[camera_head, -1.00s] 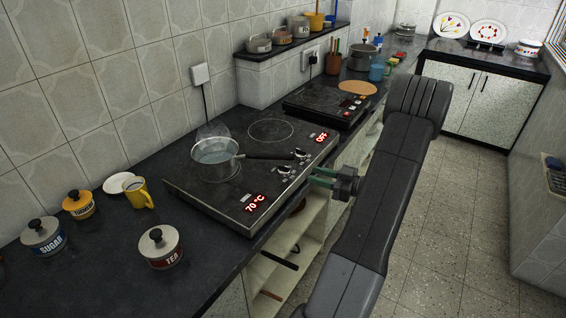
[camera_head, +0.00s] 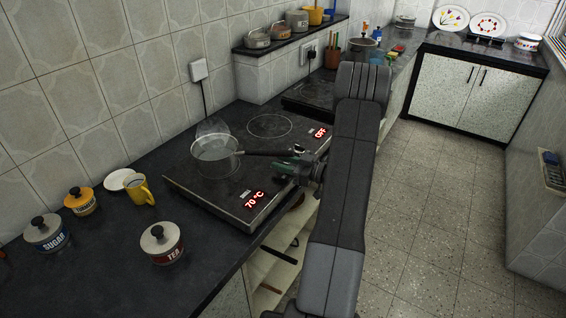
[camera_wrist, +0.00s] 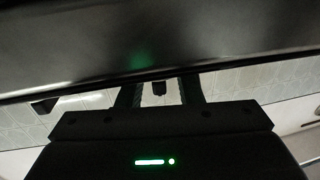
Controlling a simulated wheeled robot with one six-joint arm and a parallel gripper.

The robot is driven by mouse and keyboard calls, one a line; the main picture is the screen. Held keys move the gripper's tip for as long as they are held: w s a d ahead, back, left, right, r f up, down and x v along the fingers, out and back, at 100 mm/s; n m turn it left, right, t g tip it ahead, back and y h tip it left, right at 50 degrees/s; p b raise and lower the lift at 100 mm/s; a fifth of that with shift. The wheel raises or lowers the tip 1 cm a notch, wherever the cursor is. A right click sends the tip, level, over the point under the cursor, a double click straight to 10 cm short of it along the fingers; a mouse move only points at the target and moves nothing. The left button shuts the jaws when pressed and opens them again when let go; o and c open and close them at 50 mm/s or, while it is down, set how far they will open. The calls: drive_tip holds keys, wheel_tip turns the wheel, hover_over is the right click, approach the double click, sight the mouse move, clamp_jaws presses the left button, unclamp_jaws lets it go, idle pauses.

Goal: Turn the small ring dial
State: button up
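The two-plate hob (camera_head: 220,198) lies on the counter, with red displays reading 70 °C and OFF. Its dials sit near the front edge, mostly hidden behind my gripper (camera_head: 285,166), so I cannot tell which one is the small ring dial. My gripper is over this dial area, near the end of the pot handle. In the wrist view my gripper (camera_wrist: 161,84) has its two fingers apart, with a small dark shape (camera_wrist: 159,88) between them. I cannot tell whether the fingers touch it. A dark surface fills the top of that view.
A pot of water (camera_head: 216,160) stands on the near plate, its handle (camera_head: 262,153) reaching toward my gripper. A yellow mug (camera_head: 141,192), a tea tin (camera_head: 161,244) and a sugar tin (camera_head: 46,234) stand at the left. The floor (camera_head: 440,215) at the right is clear.

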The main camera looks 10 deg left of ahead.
clamp_jaws()
drive_tip(key=shift+f+t+b, duration=0.1)
drive_tip(key=shift+t+b, duration=0.2)
drive_tip(key=shift+b, duration=0.1)
drive_tip(key=m+t+b, duration=0.1)
drive_tip(key=t, duration=0.1)
drive_tip(key=m+t+h+b, duration=0.1)
drive_tip(key=m+b, duration=0.1)
drive_tip(key=shift+a+f+t, duration=0.15)
drive_tip(key=shift+f+t, duration=0.05)
drive_tip(key=shift+t, duration=0.2)
drive_tip(key=m+t+h+b, duration=0.3)
drive_tip(key=t+b, duration=0.1)
drive_tip(key=b, duration=0.1)
drive_tip(key=shift+s, duration=0.1)
drive_tip(key=m+t+h+b, duration=0.2)
drive_tip(key=t+h+b, duration=0.1)
drive_tip(key=shift+m+b, duration=0.3)
drive_tip(key=shift+m, duration=0.1)
drive_tip(key=shift+r+m+t+h+b, duration=0.15)
drive_tip(key=shift+m+t+h+b, duration=0.35)
drive_tip(key=shift+m+h+b, duration=0.45)
drive_tip(key=shift+r+t+h, duration=0.15)
drive_tip(key=shift+t+h, duration=0.15)
drive_tip(key=shift+h, duration=0.25)
